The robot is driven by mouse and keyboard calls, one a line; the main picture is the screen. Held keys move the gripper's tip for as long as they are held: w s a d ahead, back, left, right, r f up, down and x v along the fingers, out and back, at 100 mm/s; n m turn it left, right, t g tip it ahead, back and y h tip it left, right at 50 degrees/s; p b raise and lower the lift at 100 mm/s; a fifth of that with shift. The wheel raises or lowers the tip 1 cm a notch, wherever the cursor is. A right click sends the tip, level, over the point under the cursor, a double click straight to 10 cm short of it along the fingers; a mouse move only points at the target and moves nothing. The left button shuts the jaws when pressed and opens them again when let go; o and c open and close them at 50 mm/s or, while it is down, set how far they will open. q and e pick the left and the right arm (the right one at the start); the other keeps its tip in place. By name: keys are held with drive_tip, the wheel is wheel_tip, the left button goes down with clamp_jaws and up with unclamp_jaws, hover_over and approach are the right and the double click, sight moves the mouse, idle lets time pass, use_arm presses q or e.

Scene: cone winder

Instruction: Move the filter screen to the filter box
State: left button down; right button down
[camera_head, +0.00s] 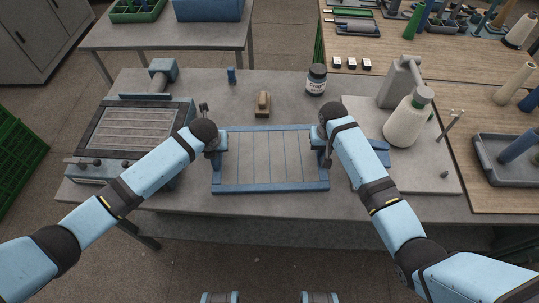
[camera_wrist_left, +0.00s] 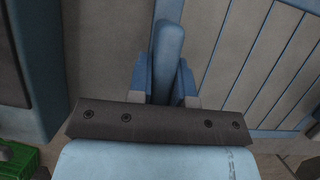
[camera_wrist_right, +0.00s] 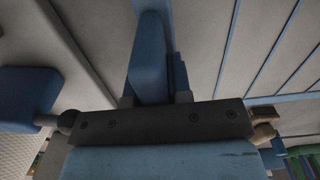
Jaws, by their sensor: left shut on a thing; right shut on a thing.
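The filter screen (camera_head: 270,187), a blue frame with pale panels and thin blue bars, is in the middle of the head view, over the grey table. My left gripper (camera_head: 217,146) is shut on its left side; the left wrist view shows a blue handle (camera_wrist_left: 168,50) between the fingers. My right gripper (camera_head: 325,143) is shut on its right side, with a blue handle (camera_wrist_right: 150,55) between the fingers. I cannot tell whether the screen touches the table. The filter box (camera_head: 97,125), with a dark rim and slatted pale inside, stands at the left; my left arm hides its right corner.
A wooden block (camera_head: 262,104), a small blue item (camera_head: 231,75) and a dark jar (camera_head: 316,80) stand behind the screen. A white bottle (camera_head: 405,122) and a grey jug (camera_head: 400,82) stand at right. Bare table (camera_head: 205,90) lies between box and block.

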use_arm(q)
drive_tip(key=shift+r, duration=0.1)
use_arm(e)
drive_tip(key=shift+r, duration=0.1)
